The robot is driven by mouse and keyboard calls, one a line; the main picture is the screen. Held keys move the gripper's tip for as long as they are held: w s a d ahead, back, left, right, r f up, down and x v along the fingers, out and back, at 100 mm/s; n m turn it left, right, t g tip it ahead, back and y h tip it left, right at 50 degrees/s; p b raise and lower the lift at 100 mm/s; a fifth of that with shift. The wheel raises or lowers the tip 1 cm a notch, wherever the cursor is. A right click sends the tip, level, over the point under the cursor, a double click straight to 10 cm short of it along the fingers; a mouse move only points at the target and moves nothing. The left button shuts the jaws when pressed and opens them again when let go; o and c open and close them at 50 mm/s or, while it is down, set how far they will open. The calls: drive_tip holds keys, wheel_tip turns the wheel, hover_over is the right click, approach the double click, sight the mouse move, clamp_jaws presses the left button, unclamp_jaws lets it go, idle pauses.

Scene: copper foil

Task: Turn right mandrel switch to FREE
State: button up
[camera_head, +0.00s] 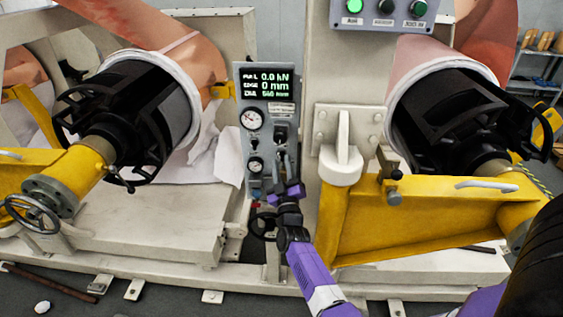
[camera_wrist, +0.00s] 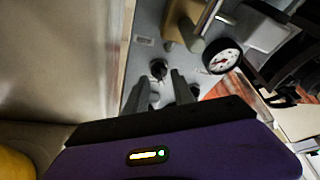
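A grey control panel (camera_head: 243,145) stands between the two roll stations, with a lit green-text display (camera_head: 262,82), an upper gauge (camera_head: 251,119) and a lower gauge (camera_head: 256,165). Small switches sit right of the gauges; their labels are too small to read, so I cannot tell which is the right mandrel switch. My gripper (camera_head: 285,188) is at the panel's lower right and hides part of it. In the wrist view my gripper (camera_wrist: 158,82) has its two fingers apart, with a small black knob (camera_wrist: 159,69) showing between and just beyond the tips. A gauge (camera_wrist: 222,57) is to the right.
A white bracket (camera_head: 342,160) and yellow arm (camera_head: 430,225) stand close right of my arm. A black handwheel (camera_head: 263,226) is below the panel. A button box (camera_head: 385,10) is above. Copper rolls on black mandrels flank both sides.

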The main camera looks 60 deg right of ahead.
drive_tip(key=shift+x, duration=0.8)
clamp_jaws()
